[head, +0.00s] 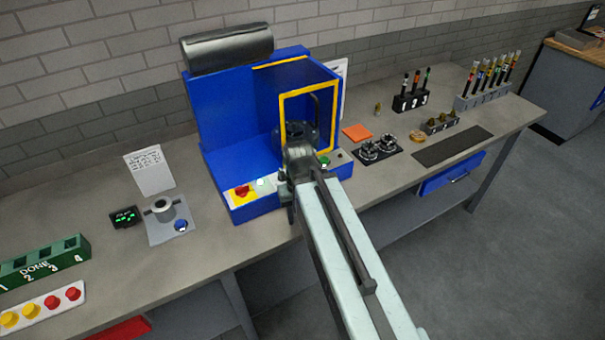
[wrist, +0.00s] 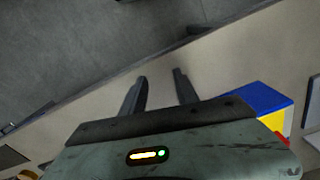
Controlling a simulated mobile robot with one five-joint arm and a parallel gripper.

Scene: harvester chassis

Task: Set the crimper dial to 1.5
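A blue machine (head: 225,150) with a yellow-framed guard (head: 308,88) stands on the bench and looks like the crimper. A dark round head (head: 293,133) sits inside it. On its front left ledge is a red knob on a yellow plate (head: 242,192), and a green button (head: 324,161) is at the front right. I cannot make out a numbered dial; my arm covers part of the front. My gripper (head: 290,207) is at the machine's front edge in the head view. In the wrist view its two fingers (wrist: 160,88) are apart with nothing between them, above the bench edge.
A grey fixture with a ring (head: 165,215) and a small display (head: 124,217) stand left of the machine. A green DONE rack (head: 45,260) and a button panel (head: 42,305) lie farther left. Black fixtures (head: 378,150) and tool racks (head: 484,96) are at right.

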